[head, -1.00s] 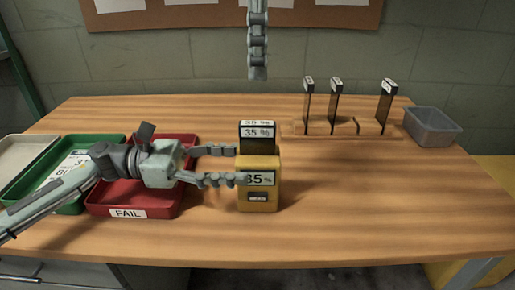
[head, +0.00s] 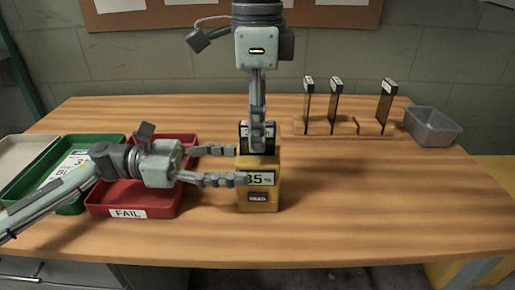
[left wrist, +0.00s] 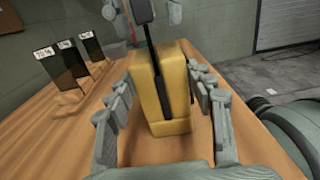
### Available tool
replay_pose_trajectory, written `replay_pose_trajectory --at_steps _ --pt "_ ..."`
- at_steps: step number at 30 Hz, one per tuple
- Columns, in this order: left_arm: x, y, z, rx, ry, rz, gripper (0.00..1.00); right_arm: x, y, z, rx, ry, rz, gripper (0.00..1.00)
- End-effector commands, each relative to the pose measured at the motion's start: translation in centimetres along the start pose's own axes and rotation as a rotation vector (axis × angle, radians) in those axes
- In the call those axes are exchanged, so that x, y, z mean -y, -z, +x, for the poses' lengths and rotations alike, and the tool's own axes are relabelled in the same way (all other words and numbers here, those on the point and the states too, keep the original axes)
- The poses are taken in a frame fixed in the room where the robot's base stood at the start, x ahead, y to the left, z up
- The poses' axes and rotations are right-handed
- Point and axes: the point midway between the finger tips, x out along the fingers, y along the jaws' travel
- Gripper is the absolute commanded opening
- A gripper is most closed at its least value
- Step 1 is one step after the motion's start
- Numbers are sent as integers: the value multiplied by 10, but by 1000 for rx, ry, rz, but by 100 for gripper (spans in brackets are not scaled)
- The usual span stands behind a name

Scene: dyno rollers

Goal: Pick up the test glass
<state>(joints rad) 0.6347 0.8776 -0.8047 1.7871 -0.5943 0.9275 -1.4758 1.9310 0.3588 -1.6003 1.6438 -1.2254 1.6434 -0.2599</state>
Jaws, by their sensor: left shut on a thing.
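The dark test glass (head: 243,133), with a white label, stands upright in the top slot of a yellow meter (head: 272,194). The meter reads 35 on its upper label. In the left wrist view the glass (left wrist: 152,45) shows edge-on in the meter (left wrist: 147,88). My left gripper (head: 240,165) comes from the left and is shut on the meter's sides. My right gripper (head: 257,142) points down from above, one finger in front of the glass and covering part of it. In the left wrist view its fingers appear spread on both sides of the glass top.
Several trays stand at left: a red FAIL tray (head: 128,200), a green tray (head: 70,207) and a pale one (head: 25,153). A wooden rack (head: 318,128) holds dark labelled glasses at the back right, beside a grey bin (head: 432,127). The front right of the table is clear.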

Motion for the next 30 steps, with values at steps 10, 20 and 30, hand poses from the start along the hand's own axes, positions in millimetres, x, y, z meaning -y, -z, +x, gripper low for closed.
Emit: replay_pose_trajectory --at_steps 10,20,30 --pt "1 1 0 -1 2 -1 35 0 0 0 0 0 1 14" --pt "1 1 0 -1 2 -1 35 0 0 -1 1 0 1 0" --pt "1 1 0 -1 2 -1 35 0 -1 -22 3 2 1 0"
